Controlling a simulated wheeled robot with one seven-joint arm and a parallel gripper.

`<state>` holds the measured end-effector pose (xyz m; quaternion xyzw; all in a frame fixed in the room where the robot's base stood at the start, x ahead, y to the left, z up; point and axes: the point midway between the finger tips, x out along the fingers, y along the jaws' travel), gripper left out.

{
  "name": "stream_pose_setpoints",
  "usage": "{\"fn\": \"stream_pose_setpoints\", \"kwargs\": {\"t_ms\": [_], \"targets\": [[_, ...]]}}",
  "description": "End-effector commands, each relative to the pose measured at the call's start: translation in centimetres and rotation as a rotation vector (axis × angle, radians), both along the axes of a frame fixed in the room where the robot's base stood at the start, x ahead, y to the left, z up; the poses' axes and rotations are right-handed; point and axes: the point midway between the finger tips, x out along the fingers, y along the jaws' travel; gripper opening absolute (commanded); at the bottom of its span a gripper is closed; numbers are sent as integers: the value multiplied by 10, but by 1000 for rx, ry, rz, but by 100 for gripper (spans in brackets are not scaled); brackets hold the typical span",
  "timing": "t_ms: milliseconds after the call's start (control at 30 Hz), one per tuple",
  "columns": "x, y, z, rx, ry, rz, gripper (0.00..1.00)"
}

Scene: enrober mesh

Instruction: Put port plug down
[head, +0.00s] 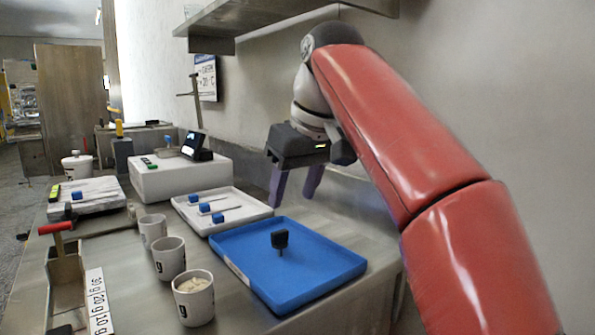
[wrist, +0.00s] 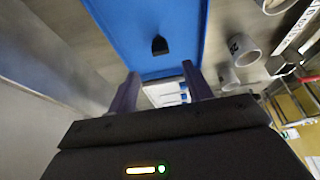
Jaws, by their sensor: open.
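The port plug (head: 280,240) is a small black block on a thin stem. It stands upright on the blue tray (head: 330,266), and it also shows in the wrist view (wrist: 159,46) on the tray's blue floor. My gripper (head: 295,190) is open and empty, raised above the back edge of the blue tray, apart from the plug. In the wrist view its two purple fingers (wrist: 160,88) are spread with nothing between them, and the plug lies beyond the fingertips.
A white tray (head: 232,226) with several blue-handled tools lies behind the blue tray. White cups (head: 168,260) stand to its left. A white box (head: 150,182) with a dark device stands farther back. A steel shelf (head: 250,22) overhangs at the top.

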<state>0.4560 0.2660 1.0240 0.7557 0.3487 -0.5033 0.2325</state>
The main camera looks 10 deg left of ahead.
Motion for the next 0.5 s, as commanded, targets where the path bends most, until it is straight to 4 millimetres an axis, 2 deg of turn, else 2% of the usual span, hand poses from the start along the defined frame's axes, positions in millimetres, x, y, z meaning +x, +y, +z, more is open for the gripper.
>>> {"fn": "stream_pose_setpoints", "kwargs": {"t_ms": [233,500], "targets": [[-4,-5,14,-1,1,-1,50],[-5,-6,16,-2,2,-1,50]]}}
